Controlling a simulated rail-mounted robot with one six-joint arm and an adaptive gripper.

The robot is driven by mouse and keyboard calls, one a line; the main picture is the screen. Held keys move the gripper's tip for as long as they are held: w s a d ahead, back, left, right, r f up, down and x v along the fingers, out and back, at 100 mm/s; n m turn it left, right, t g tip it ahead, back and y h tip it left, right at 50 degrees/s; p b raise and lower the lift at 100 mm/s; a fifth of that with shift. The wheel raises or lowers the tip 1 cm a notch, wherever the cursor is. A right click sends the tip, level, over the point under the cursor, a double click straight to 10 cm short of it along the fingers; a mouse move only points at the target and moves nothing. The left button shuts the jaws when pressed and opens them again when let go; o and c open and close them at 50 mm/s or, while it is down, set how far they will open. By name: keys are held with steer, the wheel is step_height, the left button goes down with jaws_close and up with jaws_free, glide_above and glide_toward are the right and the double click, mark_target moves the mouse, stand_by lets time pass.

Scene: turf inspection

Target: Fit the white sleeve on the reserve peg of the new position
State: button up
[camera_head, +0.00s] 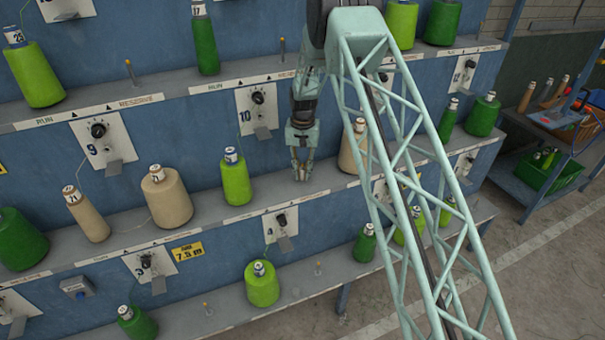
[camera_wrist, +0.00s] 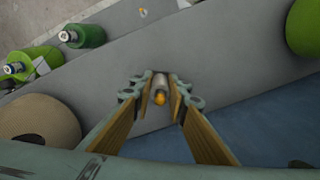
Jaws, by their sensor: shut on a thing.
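My gripper (camera_head: 301,175) is low over the middle shelf, between a light green cone and a tan cone, below the panel marked 10 (camera_head: 258,108). In the wrist view my gripper (camera_wrist: 160,85) has its fingers closed on either side of a pale, upright cylinder, which appears to be the white sleeve (camera_wrist: 160,82). An orange peg tip (camera_wrist: 160,99) shows at its top, so the sleeve appears to be around the peg. The lower end of the sleeve is hard to see.
The light green cone (camera_head: 236,178) stands left of my gripper; the tan cone (camera_head: 352,148) is close on the right, partly behind my arm. Bare pegs stand on the upper shelf (camera_head: 130,70) and lower shelf (camera_head: 318,268). A bench with a green crate (camera_head: 550,172) is at the right.

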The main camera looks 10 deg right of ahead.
steer(key=shift+f, duration=0.45)
steer(key=o, duration=0.9)
steer(key=shift+r, duration=0.15)
steer(key=shift+r, duration=5.9)
